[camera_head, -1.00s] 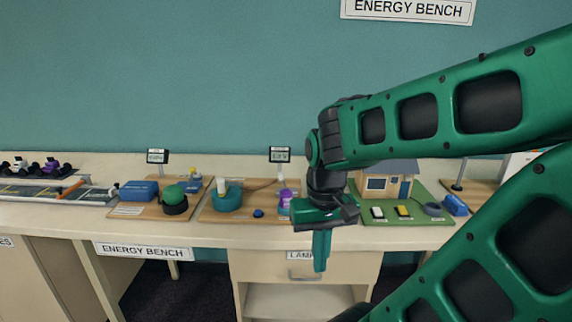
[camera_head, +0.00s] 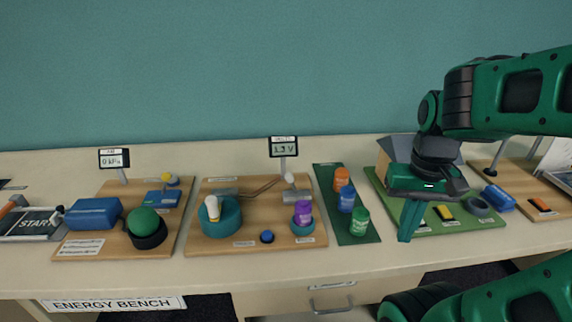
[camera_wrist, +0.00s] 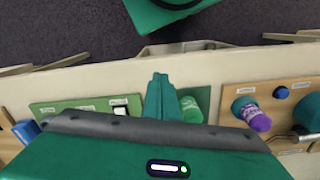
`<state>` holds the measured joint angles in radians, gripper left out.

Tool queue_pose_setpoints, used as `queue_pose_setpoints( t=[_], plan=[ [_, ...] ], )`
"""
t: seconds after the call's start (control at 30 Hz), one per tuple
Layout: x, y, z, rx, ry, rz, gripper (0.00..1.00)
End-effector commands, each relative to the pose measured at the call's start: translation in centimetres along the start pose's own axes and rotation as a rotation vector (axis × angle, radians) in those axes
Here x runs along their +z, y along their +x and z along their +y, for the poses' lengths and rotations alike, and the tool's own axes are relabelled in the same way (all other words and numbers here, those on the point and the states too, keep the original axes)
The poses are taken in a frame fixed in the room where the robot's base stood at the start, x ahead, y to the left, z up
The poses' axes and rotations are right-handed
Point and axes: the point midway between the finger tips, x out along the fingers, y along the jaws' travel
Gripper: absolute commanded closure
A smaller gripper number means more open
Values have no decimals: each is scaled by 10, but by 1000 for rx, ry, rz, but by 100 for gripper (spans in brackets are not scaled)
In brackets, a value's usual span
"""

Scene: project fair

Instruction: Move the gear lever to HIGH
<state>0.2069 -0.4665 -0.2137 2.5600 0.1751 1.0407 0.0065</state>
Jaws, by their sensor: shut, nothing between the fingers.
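I cannot read a HIGH mark or tell for sure which part is the gear lever. A wooden board (camera_head: 198,243) on the bench carries a teal drum with an upright white handle (camera_head: 212,208). My gripper (camera_head: 407,236) is shut and empty, pointing down near the bench front, well right of that board. In the wrist view, my gripper (camera_wrist: 160,80) shows beside a green bottle (camera_wrist: 191,110), with the board at the right.
A green tray (camera_head: 328,180) with several bottles lies between my gripper and the board. A house model (camera_head: 398,146) stands behind my gripper. A left board (camera_head: 72,247) carries a green dome (camera_head: 144,222) and a blue tank (camera_head: 93,213). Two display posts stand at the back.

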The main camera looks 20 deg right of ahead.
Motion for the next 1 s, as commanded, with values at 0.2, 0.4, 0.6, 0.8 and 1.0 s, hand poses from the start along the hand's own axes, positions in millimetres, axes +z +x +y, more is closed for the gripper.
queue_pose_setpoints(
  t=[0.2, 0.4, 0.6, 0.8, 1.0],
  plan=[
    [0, 0, 0, 0, 0, 0, 100],
    [2, -10, 4, -2, -46, -2, 100],
    [-48, -26, -6, 36, -270, -76, 100],
    [-105, -41, -46, 102, -573, -169, 100],
    [-151, -51, -106, 185, -867, -253, 100]
  ],
)
